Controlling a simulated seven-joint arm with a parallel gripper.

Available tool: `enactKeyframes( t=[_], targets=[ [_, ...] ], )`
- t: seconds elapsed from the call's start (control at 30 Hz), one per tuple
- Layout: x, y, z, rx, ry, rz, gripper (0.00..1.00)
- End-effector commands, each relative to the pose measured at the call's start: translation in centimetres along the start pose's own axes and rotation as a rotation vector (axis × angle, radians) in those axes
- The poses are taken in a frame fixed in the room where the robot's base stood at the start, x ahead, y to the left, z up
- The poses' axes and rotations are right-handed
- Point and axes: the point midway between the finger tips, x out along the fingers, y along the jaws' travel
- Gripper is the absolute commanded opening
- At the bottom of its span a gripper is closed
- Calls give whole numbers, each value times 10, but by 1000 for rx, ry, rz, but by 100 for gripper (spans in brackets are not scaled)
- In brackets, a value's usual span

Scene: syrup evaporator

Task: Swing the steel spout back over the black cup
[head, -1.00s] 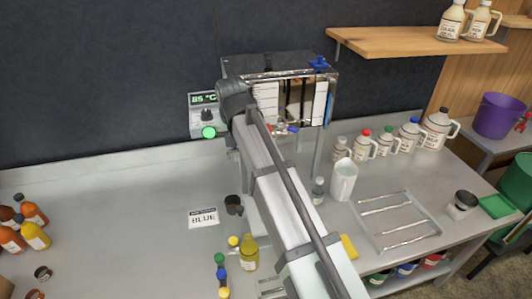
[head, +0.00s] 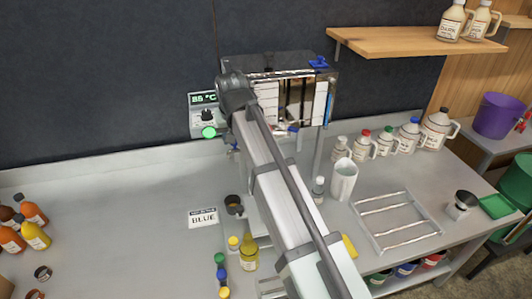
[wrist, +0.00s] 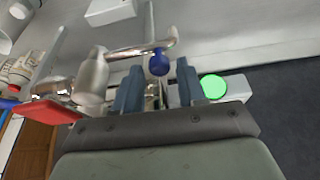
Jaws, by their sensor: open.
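In the wrist view, the steel spout (wrist: 138,50) is a shiny curved pipe lying across the picture just beyond my gripper (wrist: 160,68). A round blue knob (wrist: 159,62) on it shows between the two grey-blue fingers. The fingers stand apart on either side of the knob, with visible gaps; I cannot tell how deep it sits between them. The black cup (head: 234,204) stands on the bench in the head view, just left of my arm and beside the BLUE card (head: 203,218). In the head view my arm hides the gripper and most of the spout.
The steel evaporator (head: 318,100) stands against the dark wall behind my arm. A controller with a green button (head: 208,132) is to its left; the button also shows in the wrist view (wrist: 213,87). Small bottles (head: 249,255) stand in front of the cup.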

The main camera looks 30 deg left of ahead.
Motion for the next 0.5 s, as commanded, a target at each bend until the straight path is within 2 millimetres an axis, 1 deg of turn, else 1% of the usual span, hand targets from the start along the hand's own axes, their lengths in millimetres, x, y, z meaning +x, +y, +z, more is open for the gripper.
enactKeyframes(
  t=[0.5],
  targets=[
    [-33, 0, 0, 0, -1, 0, 40]
  ],
)
